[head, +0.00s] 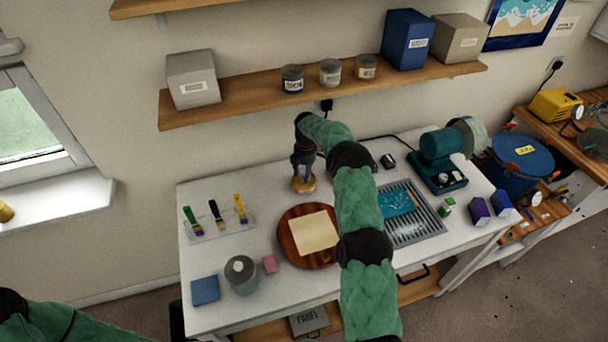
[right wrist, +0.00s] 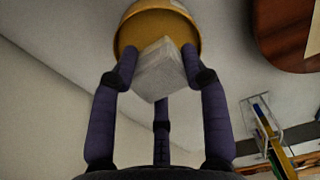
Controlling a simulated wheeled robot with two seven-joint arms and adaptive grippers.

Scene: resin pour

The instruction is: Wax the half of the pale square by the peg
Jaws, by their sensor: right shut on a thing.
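The pale square (head: 314,230) lies on a round reddish-brown wooden board (head: 287,241) in the middle of the table. A small mark shows near the square's front edge; I cannot tell whether it is the peg. My right gripper (head: 303,172) points down over a yellow tin (head: 304,186) behind the board. In the right wrist view, its dark fingers (right wrist: 160,75) are shut on a whitish block (right wrist: 160,70), in front of the tin's round yellow opening (right wrist: 128,36). I cannot tell whether the block touches the tin. My left gripper is out of view.
A clear rack (head: 222,226) with three brushes stands left. A blue pad (head: 205,290), a grey pot (head: 241,283) and a pink block (head: 270,264) lie front left. A slatted tray (head: 418,226) with a blue panel is right, beyond my right arm. A shelf (head: 240,108) hangs behind.

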